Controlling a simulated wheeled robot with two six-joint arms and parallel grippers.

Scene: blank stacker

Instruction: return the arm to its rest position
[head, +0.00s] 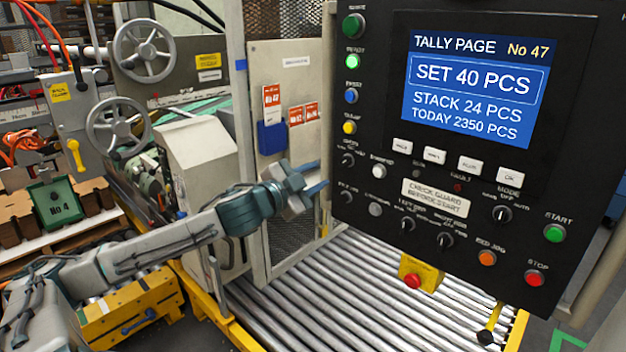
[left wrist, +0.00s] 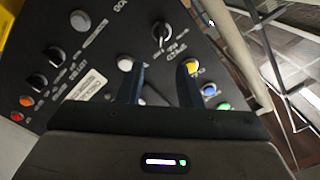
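My left arm comes in from the left in the head view, and its gripper (head: 318,180) is at the left edge of the black control panel (head: 470,200). In the left wrist view the two dark fingers of my left gripper (left wrist: 162,85) stand apart with a gap between them, and nothing is held. The panel (left wrist: 115,25) fills the view beyond the fingers, with a white button (left wrist: 125,63) and a yellow button (left wrist: 192,68) close to the fingertips. I cannot tell whether a finger touches the panel. My right gripper is in neither view.
The panel's screen (head: 473,88) reads "SET 40 PCS". A roller conveyor (head: 340,290) with yellow side rails runs below the panel. A grey cabinet door (head: 275,140) stands behind my left gripper. Handwheels (head: 145,50) and a yellow block (head: 130,305) are at the left.

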